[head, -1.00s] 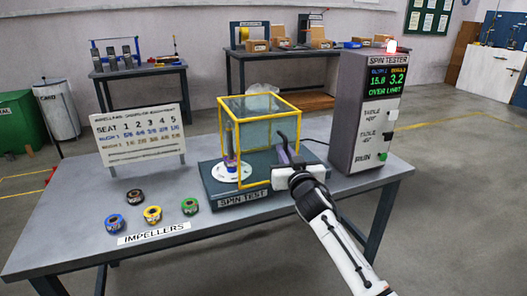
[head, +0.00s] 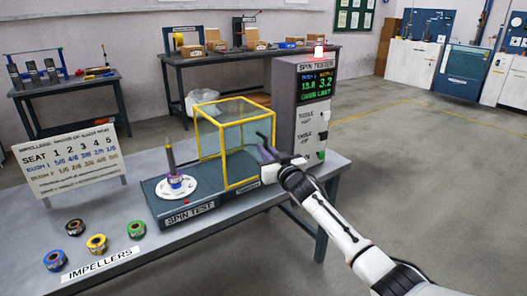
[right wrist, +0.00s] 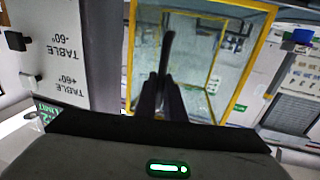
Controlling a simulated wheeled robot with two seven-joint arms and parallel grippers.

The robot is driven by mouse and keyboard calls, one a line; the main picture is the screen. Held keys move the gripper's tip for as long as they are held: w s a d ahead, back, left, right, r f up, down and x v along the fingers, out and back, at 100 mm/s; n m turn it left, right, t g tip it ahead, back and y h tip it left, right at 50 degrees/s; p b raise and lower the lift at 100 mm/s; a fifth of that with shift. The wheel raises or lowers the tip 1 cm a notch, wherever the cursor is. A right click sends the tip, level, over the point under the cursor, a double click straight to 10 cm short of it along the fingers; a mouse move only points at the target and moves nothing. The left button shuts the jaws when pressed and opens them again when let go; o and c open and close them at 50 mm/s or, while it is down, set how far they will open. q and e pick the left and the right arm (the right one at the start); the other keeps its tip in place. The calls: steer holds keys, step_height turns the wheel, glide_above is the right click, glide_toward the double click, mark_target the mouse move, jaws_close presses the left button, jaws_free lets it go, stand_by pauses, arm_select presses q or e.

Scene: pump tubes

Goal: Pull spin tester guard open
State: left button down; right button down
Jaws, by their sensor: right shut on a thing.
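The spin tester guard (head: 240,110) is a yellow-framed box with clear panels, standing on the right part of the dark spin test base (head: 160,204). The white disc (head: 176,191) with its purple-blue impeller and upright spindle (head: 171,158) stands uncovered, left of the guard. My right gripper (head: 266,150) is at the guard's right front side. It is shut on the guard's handle, a dark upright bar (right wrist: 168,52) in the right wrist view, with the yellow frame behind it. The exact contact is partly hidden by the fingers. My left gripper is out of view.
The spin tester cabinet (head: 300,120), with a lit red lamp and an over-limit display, stands close behind the guard's right side. A seat chart (head: 70,160) stands at left. Several coloured impellers (head: 97,243) lie at the front left of the table.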

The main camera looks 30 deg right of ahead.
steer(key=c, duration=1.8)
jaws_free()
steer(key=shift+c, duration=0.2)
steer(key=s+a+p, duration=0.1)
steer(key=s+p, duration=0.1)
steer(key=s, duration=0.8)
steer(key=shift+s+a, duration=0.15)
steer(key=shift+a, duration=0.2)
steer(key=shift+f, duration=0.1)
